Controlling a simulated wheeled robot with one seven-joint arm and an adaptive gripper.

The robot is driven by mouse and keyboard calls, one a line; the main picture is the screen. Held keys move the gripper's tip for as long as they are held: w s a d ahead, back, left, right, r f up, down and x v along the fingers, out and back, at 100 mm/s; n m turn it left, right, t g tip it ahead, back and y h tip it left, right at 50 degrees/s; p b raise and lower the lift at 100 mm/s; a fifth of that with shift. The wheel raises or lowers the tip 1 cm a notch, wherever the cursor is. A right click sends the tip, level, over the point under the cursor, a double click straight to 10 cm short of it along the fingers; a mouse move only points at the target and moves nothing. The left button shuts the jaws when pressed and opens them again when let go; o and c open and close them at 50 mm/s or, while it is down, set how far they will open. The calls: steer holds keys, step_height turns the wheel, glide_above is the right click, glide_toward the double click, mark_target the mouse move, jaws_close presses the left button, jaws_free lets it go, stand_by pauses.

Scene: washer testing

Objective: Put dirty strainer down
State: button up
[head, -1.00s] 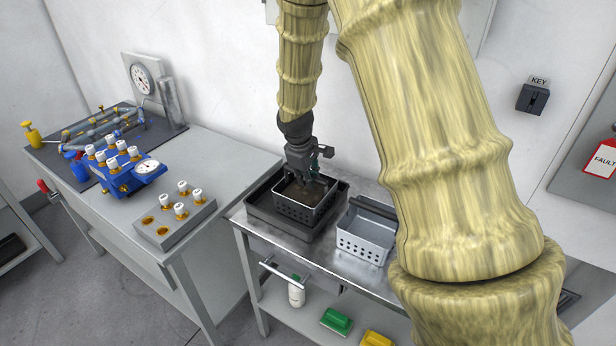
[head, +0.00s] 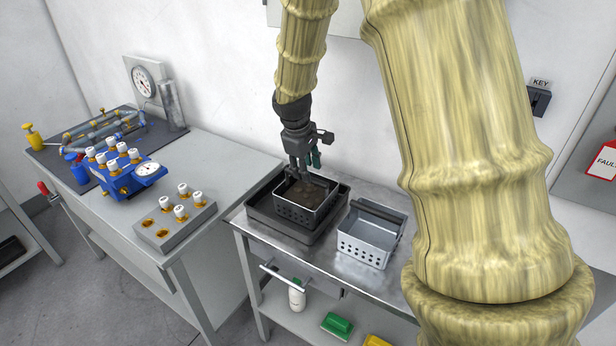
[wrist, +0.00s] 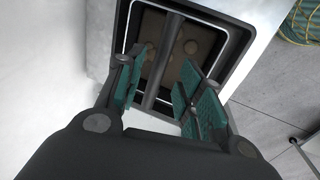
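The dirty strainer (head: 298,215), a grey perforated basket with brown muck inside, sits in the black tray (head: 262,227) on the steel table. My gripper (head: 306,172) is directly above it, fingers pointing down. In the wrist view, the green-padded fingers of my gripper (wrist: 158,95) are spread apart. The dark handle bar of the dirty strainer (wrist: 165,62) runs between them, with a gap on both sides. The brown contents show below the bar. Whether the fingertips reach below the bar is hard to tell.
A second, clean-looking strainer (head: 366,247) with a dark handle stands to the right on the steel table (head: 335,262). The left bench (head: 215,160) holds a blue gauge manifold (head: 125,180) and a grey block with white-capped fittings (head: 175,226). My arm hides the table's right part.

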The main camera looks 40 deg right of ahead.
steer(key=v, duration=0.6)
steer(key=shift+r+b, duration=0.25)
steer(key=shift+b, duration=0.15)
